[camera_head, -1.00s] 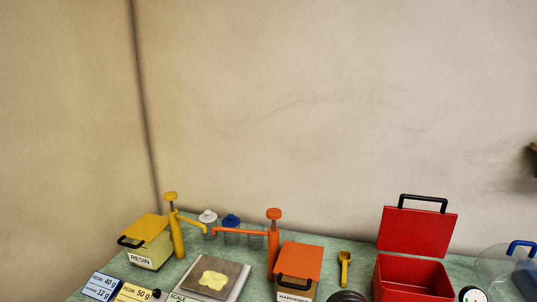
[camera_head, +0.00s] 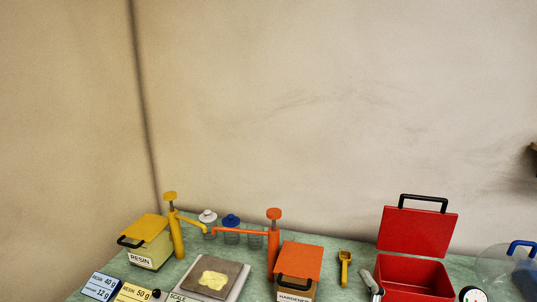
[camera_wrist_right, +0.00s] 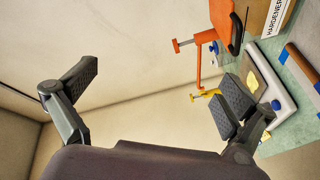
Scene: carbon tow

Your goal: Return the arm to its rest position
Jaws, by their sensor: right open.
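My right gripper (camera_wrist_right: 158,98) is open and empty in the right wrist view, its two dark fingers spread wide apart. Past its fingers are the wall and the tilted worktop. The right finger overlaps the yellow pump (camera_wrist_right: 207,94) and the scale (camera_wrist_right: 275,85) in that picture; I cannot tell the distance between them. In the head view a small grey and black piece (camera_head: 371,284) shows at the lower edge, left of the red box; I cannot tell whether it is part of my right gripper. My left gripper is in neither view.
The green table (camera_head: 190,266) holds a resin box (camera_head: 148,243), an orange pump (camera_head: 273,245), a hardener box (camera_head: 301,262), a scale (camera_head: 233,289), a yellow scoop (camera_head: 345,267) and an open red box (camera_head: 414,278). A clear dome (camera_head: 492,266) stands at right. Space above the table looks free.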

